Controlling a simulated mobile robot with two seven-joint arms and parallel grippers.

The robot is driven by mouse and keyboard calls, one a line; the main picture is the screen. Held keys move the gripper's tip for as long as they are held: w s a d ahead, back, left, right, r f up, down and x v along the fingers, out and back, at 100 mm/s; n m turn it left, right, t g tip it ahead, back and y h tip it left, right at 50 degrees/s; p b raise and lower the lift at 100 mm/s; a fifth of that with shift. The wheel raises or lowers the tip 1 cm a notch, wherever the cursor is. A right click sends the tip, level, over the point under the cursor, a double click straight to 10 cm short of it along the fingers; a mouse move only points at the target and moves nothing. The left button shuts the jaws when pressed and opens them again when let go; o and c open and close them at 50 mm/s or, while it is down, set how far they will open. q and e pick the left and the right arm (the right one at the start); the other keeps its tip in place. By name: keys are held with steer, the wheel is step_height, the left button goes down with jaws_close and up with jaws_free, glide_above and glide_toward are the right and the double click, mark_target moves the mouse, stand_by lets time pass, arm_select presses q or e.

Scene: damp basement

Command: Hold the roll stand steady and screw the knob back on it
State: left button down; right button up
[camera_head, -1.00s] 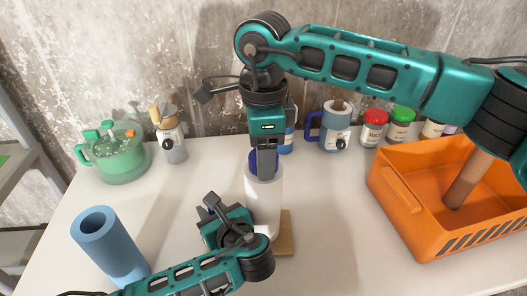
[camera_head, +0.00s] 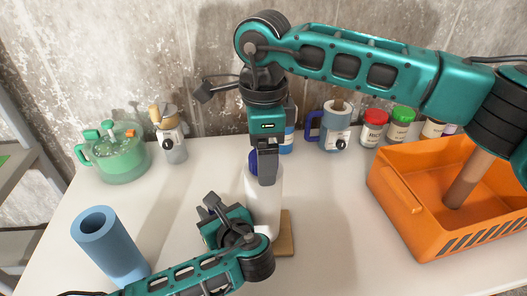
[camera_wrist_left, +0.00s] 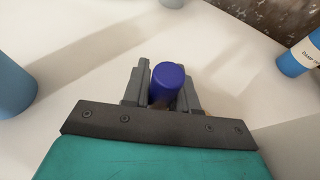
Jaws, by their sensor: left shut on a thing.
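The roll stand shows in the head view as an upright white roll (camera_head: 263,205) on a wooden base (camera_head: 285,236). A dark blue piece (camera_head: 253,161), seemingly the knob, shows at its top. My right gripper (camera_head: 267,180) points down there, its fingers in front of the blue piece and partly hiding it. They are seen edge-on, so I cannot tell whether they are shut. My left gripper is low beside the roll, its fingers hidden in the head view. In the left wrist view my left gripper (camera_wrist_left: 164,85) is shut on a dark blue cylinder (camera_wrist_left: 166,84), seemingly part of the stand.
A pale blue tube (camera_head: 108,250) stands at the front left. An orange crate (camera_head: 400,195) stands at the right. Table between roll and crate is clear.

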step_height(320, 180, up, 12)
stand_by(0.4)
steer(key=shift+f, duration=0.1)
arm_select(q)
steer(key=c, duration=0.8)
jaws_free()
steer(key=p+v, duration=0.2)
steer(key=v, duration=1.1)
arm_select(e)
step_height(320, 180, up, 2)
steer(key=shift+r, duration=0.15)
arm_select(q)
steer(key=shift+s+f, duration=0.1)
